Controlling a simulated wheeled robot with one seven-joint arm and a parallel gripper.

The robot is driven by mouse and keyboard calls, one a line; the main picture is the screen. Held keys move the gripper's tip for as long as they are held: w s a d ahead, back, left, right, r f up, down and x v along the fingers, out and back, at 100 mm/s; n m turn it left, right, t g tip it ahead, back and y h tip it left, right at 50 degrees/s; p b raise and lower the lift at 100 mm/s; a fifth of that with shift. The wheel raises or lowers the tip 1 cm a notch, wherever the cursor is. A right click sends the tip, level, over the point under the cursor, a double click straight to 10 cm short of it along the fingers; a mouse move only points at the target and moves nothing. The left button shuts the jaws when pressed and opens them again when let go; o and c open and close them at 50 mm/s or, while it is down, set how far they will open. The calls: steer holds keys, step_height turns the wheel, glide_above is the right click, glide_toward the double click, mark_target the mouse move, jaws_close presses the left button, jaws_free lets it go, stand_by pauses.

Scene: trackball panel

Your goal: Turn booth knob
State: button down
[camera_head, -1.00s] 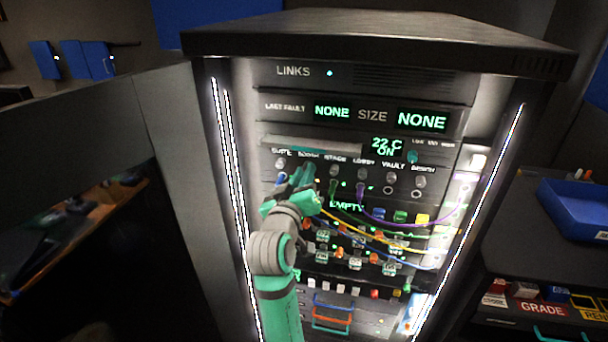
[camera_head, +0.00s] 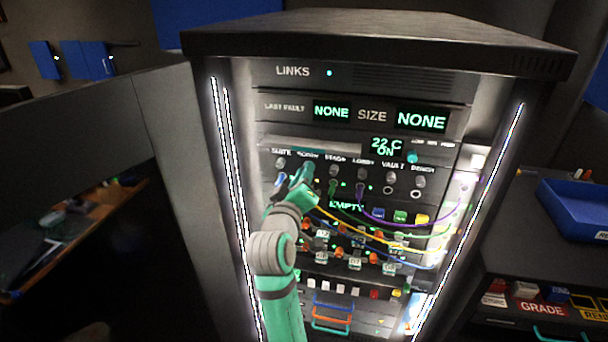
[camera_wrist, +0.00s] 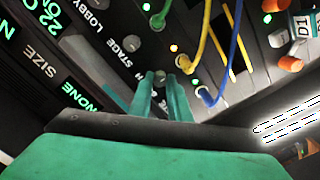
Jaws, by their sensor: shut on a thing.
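The booth knob sits under the BOOTH label (camera_head: 307,154) in the row of grey knobs on the rack panel, and my fingers hide it. My gripper (camera_head: 302,176) reaches up to that spot from below, its fingers shut on the knob. In the wrist view, my gripper's two green fingertips (camera_wrist: 161,77) meet the panel just beside the partly covered BOOTH label. The stage knob (camera_wrist: 158,52) is close beside the fingertips there, and it shows in the head view (camera_head: 334,172) to the right of my gripper. The knob's pointer direction cannot be seen.
Yellow (camera_wrist: 204,35), blue (camera_wrist: 239,55) and green cables are plugged close to my fingers. A purple cable (camera_head: 385,221) hangs to the right. Lit displays (camera_head: 422,121) are above. A blue tray (camera_head: 580,208) stands on the right-hand bench.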

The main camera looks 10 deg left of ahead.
steer(key=c, duration=1.7)
jaws_free()
steer(key=shift+o, duration=0.2)
steer(key=s, duration=1)
steer(key=shift+s, duration=0.4)
